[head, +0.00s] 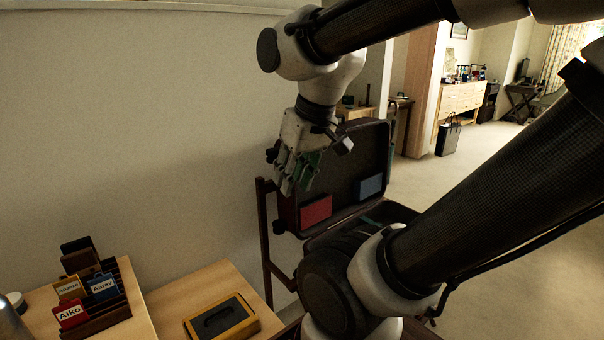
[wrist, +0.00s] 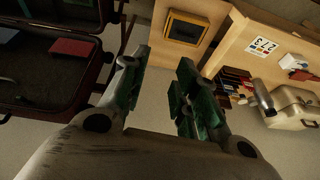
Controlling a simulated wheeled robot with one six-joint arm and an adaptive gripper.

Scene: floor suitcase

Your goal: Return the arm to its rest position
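My gripper (head: 295,183) hangs pointing down in the upper middle of the head view, in front of the open suitcase (head: 374,150). In the wrist view, my gripper's green-padded fingers (wrist: 158,78) stand apart with nothing between them. My arm bends from the lower right up over the top and down to the gripper. The dark suitcase also shows at the left of the wrist view (wrist: 98,75). A red item (head: 316,210) and a blue item (head: 371,187) are in the suitcase.
A plain wall stands behind. A black bag (head: 447,139) stands on the carpet further back. Open floor (head: 500,160) lies to the right.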

